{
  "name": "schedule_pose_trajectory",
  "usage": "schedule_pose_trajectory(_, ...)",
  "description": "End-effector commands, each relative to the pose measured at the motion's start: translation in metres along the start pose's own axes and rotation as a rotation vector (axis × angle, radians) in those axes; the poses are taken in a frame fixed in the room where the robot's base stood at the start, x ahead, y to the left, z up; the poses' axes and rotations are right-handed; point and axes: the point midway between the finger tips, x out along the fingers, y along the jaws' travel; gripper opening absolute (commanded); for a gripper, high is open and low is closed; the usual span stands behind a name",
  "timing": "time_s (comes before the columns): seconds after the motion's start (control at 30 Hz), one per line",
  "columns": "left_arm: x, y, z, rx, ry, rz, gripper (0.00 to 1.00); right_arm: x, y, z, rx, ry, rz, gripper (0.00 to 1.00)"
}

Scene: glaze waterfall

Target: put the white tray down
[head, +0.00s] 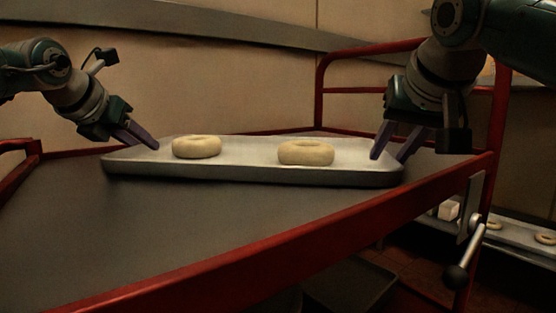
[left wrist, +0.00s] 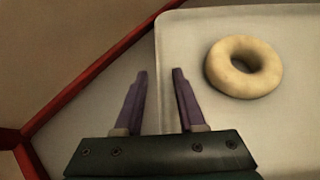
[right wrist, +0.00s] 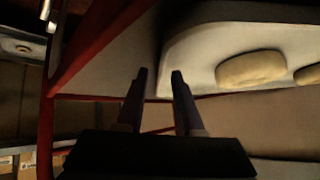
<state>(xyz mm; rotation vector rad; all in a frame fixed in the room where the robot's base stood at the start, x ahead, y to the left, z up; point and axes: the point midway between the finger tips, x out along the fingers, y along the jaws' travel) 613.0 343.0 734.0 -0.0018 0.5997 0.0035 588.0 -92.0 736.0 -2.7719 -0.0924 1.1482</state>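The white tray (head: 245,172) is a shallow pan, appearing to lie flat on the grey top of a red-framed table. Two pale dough rings (head: 197,147) (head: 306,152) sit on it. My left gripper (head: 150,143) is at the tray's left end; in the left wrist view its fingers (left wrist: 159,72) are apart on either side of the tray's edge. My right gripper (head: 391,155) is at the right end; in the right wrist view its fingers (right wrist: 160,72) are also apart around the edge near a corner. Whether the fingertips touch the rim is unclear.
The grey tabletop (head: 120,235) is bare in front of the tray. A red rail (head: 290,245) borders its front, and a red upright frame (head: 320,95) stands behind. A lever with a black knob (head: 457,277) is at right. Another tray with rings (head: 515,238) is lower right.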

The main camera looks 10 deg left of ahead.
Motion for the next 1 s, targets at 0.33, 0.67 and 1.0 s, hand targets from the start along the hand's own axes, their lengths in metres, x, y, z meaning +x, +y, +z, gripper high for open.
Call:
schedule_pose_trajectory(0.33, -0.027, 0.001, -0.001, 0.006, -0.001, 0.002, 0.39, 0.000, 0.000, 0.000, 0.000, 0.000, 0.000, 0.36)
schedule_pose_trajectory(0.67, -0.080, 0.002, -0.001, 0.004, 0.000, 0.004, 0.39, 0.000, 0.000, 0.000, 0.000, 0.000, 0.000, 0.36)
schedule_pose_trajectory(1.0, -0.117, 0.001, 0.000, 0.001, 0.001, 0.003, 0.39, 0.000, 0.000, 0.000, 0.000, 0.000, 0.000, 0.36)
